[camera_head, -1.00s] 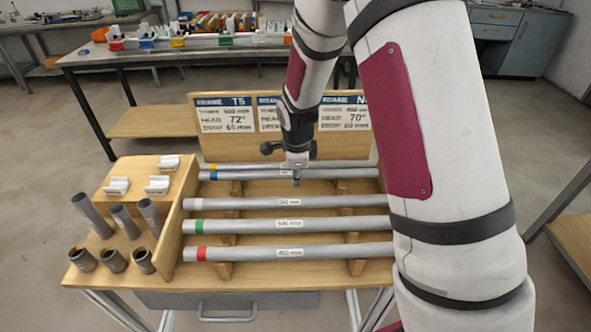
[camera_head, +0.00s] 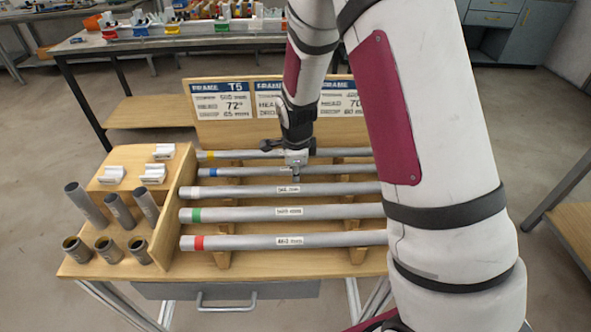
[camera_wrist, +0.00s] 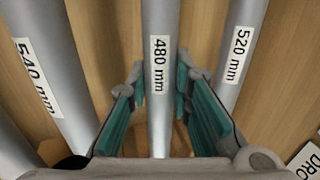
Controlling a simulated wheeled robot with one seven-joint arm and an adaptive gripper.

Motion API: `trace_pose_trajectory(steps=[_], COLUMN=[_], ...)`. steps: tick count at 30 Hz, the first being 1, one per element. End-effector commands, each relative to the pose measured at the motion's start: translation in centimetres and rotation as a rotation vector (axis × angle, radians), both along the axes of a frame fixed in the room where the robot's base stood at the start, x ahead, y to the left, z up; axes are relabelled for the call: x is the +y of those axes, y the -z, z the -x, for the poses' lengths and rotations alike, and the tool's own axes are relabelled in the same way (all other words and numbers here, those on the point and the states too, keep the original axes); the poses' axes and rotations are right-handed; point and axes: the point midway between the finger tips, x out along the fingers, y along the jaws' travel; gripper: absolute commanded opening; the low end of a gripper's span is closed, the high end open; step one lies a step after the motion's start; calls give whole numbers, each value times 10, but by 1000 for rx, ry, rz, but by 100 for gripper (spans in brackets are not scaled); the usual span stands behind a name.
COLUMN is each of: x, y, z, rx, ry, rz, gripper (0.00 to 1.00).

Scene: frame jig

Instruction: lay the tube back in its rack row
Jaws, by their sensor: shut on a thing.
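The blue-banded tube (camera_head: 235,172) lies level across the rack (camera_head: 172,205), between the yellow-banded tube (camera_head: 240,154) and the white-banded tube (camera_head: 240,191). My gripper (camera_head: 297,172) is shut on it from above, near the middle of its visible length. In the wrist view, the held tube (camera_wrist: 160,110) is labelled 480 mm and runs between the teal finger pads. I cannot tell whether it rests fully on its supports. The right ends of the tubes are hidden behind my arm.
Green-banded (camera_head: 245,213) and red-banded (camera_head: 250,242) tubes lie in the front rows. Neighbouring tubes marked 540 mm (camera_wrist: 45,90) and 520 mm (camera_wrist: 235,60) flank my fingers closely. Short upright tubes (camera_head: 118,210) stand at left. A sign board (camera_head: 222,135) rises behind.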

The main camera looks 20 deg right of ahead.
Motion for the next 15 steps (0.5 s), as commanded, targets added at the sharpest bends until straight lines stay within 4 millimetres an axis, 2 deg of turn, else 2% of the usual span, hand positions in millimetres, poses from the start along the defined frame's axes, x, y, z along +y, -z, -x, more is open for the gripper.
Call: trace_pose_trajectory(steps=[15], x=[0], y=[4], z=[-1], rx=[-1], ry=[0], rz=[0], gripper=[0])
